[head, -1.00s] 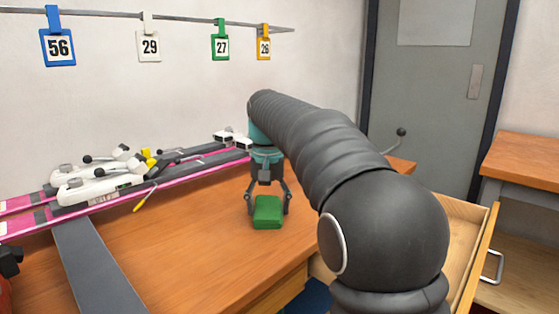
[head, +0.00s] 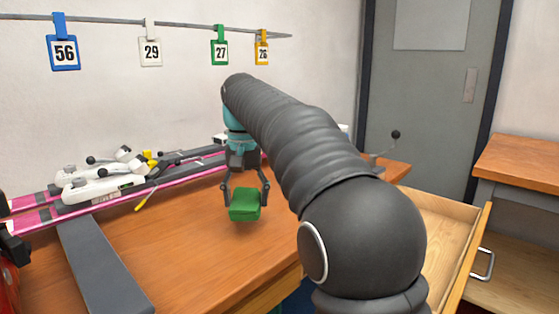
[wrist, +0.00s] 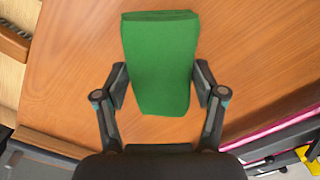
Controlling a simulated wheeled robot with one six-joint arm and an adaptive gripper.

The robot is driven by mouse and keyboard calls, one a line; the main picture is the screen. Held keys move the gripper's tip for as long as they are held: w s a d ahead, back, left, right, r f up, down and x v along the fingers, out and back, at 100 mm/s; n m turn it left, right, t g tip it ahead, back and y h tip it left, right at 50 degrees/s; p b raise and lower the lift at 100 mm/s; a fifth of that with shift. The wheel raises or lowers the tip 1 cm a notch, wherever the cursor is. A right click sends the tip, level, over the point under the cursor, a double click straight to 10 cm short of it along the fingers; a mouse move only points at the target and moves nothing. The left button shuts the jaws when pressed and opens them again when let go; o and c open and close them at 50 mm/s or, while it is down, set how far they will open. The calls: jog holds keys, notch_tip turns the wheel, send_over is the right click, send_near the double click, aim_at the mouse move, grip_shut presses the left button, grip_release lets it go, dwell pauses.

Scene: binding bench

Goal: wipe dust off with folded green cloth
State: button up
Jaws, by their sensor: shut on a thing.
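The folded green cloth (head: 245,205) is a small block between the fingers of my gripper (head: 246,198). My gripper is shut on it, one finger on each side, over the wooden bench top (head: 180,250). In the wrist view the cloth (wrist: 160,62) fills the space between the two fingers of my gripper (wrist: 162,88), with bare wood around it. The cloth appears slightly above the bench, though I cannot tell the gap exactly. No dust can be made out on the wood.
Skis with white bindings (head: 105,185) lie along the back left of the bench. A grey strip (head: 100,262) crosses the left side. An open drawer (head: 445,235) juts out at the right. Numbered tags (head: 64,54) hang from a rail above. The middle of the bench top is clear.

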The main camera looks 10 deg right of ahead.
aim_at(246, 198)
jog(key=shift+r, duration=2)
jog(key=o, duration=0.4)
jog(key=c, duration=0.4)
